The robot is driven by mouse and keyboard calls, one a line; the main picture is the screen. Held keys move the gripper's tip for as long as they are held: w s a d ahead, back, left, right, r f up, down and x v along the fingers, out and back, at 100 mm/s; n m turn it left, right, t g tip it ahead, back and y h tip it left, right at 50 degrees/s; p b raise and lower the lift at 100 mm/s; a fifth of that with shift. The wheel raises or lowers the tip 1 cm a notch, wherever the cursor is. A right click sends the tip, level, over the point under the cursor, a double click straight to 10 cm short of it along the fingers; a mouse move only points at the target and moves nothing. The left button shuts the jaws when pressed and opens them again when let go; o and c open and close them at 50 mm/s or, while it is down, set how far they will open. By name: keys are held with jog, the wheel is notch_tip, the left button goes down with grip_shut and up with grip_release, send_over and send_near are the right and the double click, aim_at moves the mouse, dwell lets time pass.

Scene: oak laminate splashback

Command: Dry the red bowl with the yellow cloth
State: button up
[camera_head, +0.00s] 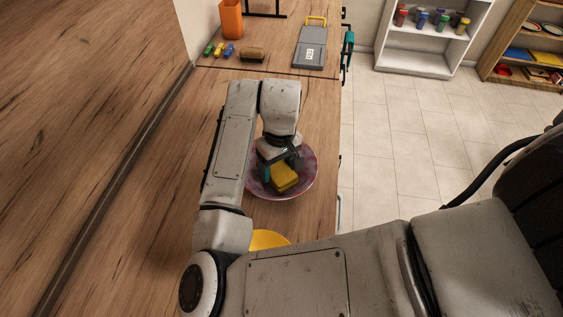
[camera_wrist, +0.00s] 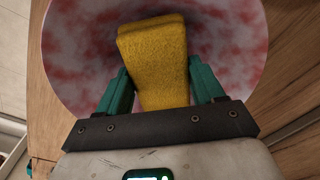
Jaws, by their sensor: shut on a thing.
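The red bowl (camera_head: 307,185) stands on the wooden counter near its right edge, and its inside is mottled pink-red and white. In the wrist view the bowl (camera_wrist: 82,50) fills the upper part. My gripper (camera_head: 279,170) is over the inside of the bowl, pointing down. It is shut on the yellow cloth (camera_head: 284,177), a thick folded pad. In the wrist view the cloth (camera_wrist: 155,55) sits between the two green fingers and reaches into the bowl. I cannot tell whether the cloth touches the bowl's inside.
A wooden wall bounds the left; tiled floor lies right.

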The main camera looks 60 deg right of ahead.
dwell(0.3)
jog(key=shift+s+d+p, duration=0.2)
jog(key=shift+d+p, duration=0.1)
jog(key=shift+d, duration=0.2)
jog(key=shift+s+d+f, duration=0.15)
jog(key=shift+s+d, duration=0.05)
jog(key=shift+d, duration=0.1)
jog(key=shift+a, duration=0.1)
jog(key=shift+w+a+r, duration=0.2)
jog(key=shift+w+a, duration=0.3)
jog(key=shift+a, duration=0.25)
jog(key=shift+s+d+p, duration=0.35)
jog(key=shift+d+p, duration=0.15)
jog(key=shift+d, duration=0.1)
jog(key=shift+s+d+f, duration=0.15)
jog(key=shift+d, duration=0.1)
